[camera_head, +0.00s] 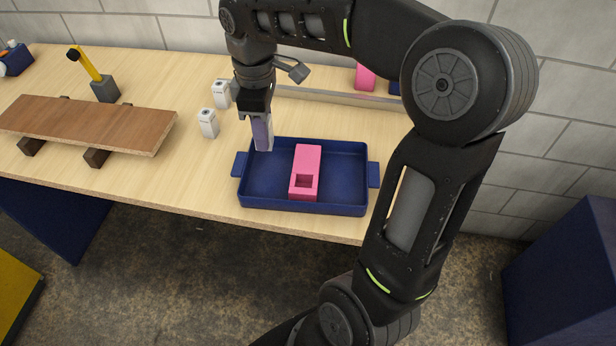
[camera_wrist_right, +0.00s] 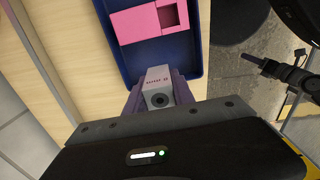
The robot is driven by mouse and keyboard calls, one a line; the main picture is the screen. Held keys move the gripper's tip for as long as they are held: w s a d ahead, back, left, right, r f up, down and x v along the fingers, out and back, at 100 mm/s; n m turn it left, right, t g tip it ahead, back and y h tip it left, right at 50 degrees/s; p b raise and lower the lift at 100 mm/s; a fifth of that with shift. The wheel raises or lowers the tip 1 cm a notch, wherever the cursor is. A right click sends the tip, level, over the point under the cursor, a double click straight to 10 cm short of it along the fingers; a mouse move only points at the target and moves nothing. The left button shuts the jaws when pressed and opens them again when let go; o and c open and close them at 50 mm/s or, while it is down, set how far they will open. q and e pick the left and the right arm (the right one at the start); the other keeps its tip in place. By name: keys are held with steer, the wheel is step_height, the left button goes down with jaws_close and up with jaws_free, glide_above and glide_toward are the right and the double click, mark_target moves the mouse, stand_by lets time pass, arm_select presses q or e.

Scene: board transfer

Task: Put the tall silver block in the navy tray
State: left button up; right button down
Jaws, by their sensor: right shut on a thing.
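The tall silver block (camera_head: 265,147) is upright in my right gripper (camera_head: 262,128), whose fingers hide much of it. It is at the rear left corner of the navy tray (camera_head: 340,207); I cannot tell whether it touches the rim. In the right wrist view the silver block (camera_wrist_right: 157,77) shows between the two fingers (camera_wrist_right: 157,100), with the navy tray (camera_wrist_right: 198,75) just beyond it. A pink block (camera_head: 306,160) with a square recess lies in the tray. A dark mechanism at the right of the wrist view may be my left gripper (camera_wrist_right: 280,72); its jaws are unclear.
Two small white blocks (camera_head: 208,123) (camera_head: 220,93) stand left of my right gripper. A brown board (camera_head: 90,122) rests on dark supports at the left. A yellow-handled tool (camera_head: 88,65) stands behind it. Another pink block (camera_head: 365,77) is at the back. The tray is near the table's front edge.

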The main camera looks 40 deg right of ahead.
steer(key=shift+s+d+f, duration=0.15)
glide_above(271, 176)
step_height(271, 176, down, 6)
steer(key=shift+r, duration=0.1)
steer(key=shift+f+p, duration=0.4)
steer(key=shift+f, duration=1.5)
steer(key=shift+f, duration=0.1)
steer(key=shift+f, duration=0.15)
steer(key=c, duration=1.1)
jaws_free()
steer(key=shift+o, duration=0.2)
steer(key=shift+r, duration=0.2)
step_height(271, 176, up, 12)
steer(key=shift+r, duration=0.1)
